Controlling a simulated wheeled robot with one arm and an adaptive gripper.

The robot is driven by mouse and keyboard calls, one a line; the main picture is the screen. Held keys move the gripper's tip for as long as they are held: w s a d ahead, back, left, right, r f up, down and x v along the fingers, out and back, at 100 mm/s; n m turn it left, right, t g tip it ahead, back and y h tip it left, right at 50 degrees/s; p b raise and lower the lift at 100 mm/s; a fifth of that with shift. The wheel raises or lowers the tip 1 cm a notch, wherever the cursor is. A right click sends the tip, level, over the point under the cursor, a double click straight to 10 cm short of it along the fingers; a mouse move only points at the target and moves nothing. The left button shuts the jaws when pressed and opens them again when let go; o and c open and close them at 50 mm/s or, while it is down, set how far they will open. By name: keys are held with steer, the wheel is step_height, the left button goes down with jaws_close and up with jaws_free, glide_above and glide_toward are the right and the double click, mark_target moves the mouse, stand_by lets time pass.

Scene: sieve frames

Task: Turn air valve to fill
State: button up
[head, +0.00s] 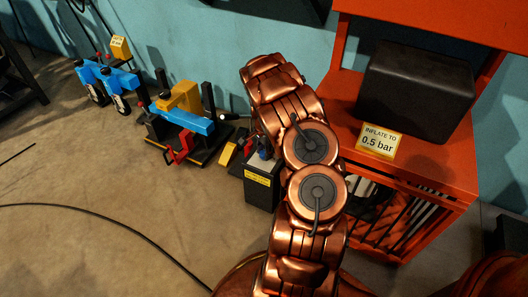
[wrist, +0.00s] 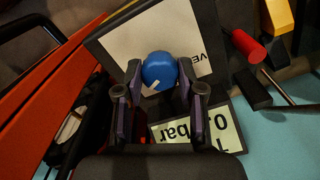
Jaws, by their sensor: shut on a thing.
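In the wrist view a round blue knob (wrist: 160,70) with a white mark sits between the two fingers of my gripper (wrist: 160,88). The fingers are closed on it from both sides. Behind it is a pale plate (wrist: 120,48) with partly hidden lettering. A lit display (wrist: 226,128) reading "bar" upside down lies beside it; its digits are partly cut off. In the head view the dark valve box (head: 262,193) with a yellow label stands on the floor beside my copper arm, which hides most of my gripper.
A red-orange bench (head: 420,165) on the right carries a black box (head: 415,90) and a sign (head: 378,142) reading "INFLATE TO 0.5 bar". Blue and yellow equipment (head: 182,115) stands along the wall at left. A black cable (head: 110,213) crosses the otherwise open floor.

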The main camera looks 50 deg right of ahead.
mark_target(264, 152)
steer(key=shift+n+p, duration=0.3)
steer(key=o, duration=1.1)
steer(key=shift+o, duration=0.2)
steer(key=shift+r, duration=0.1)
step_height(264, 152, up, 12)
stand_by(0.5)
